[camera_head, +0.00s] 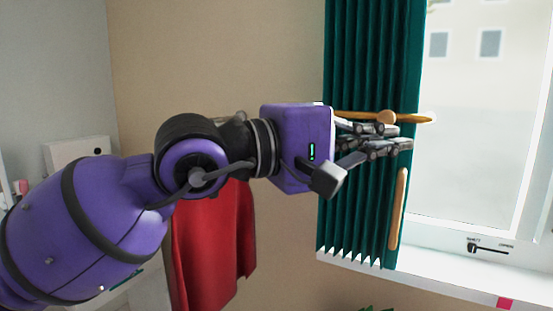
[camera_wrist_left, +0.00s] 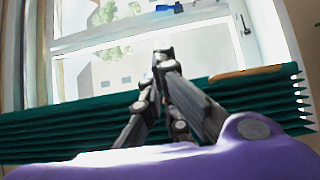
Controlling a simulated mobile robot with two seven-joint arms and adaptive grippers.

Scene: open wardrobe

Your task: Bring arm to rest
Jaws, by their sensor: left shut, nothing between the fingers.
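My left arm (camera_head: 100,215) reaches in from the left of the head view, purple with black joints. My left gripper (camera_head: 404,138) is shut and empty, its dark fingers pointing right in front of a green pleated curtain (camera_head: 365,60). In the left wrist view the closed fingertips (camera_wrist_left: 163,62) meet in front of the window, with the curtain (camera_wrist_left: 60,130) below and behind them. I cannot tell whether the fingers touch the curtain. My right gripper is not in view.
A second wooden piece (camera_head: 398,210) stands upright at the curtain's edge. The window (camera_head: 480,120) and its white sill (camera_head: 440,272) are at right. A red cloth (camera_head: 212,250) hangs behind my arm.

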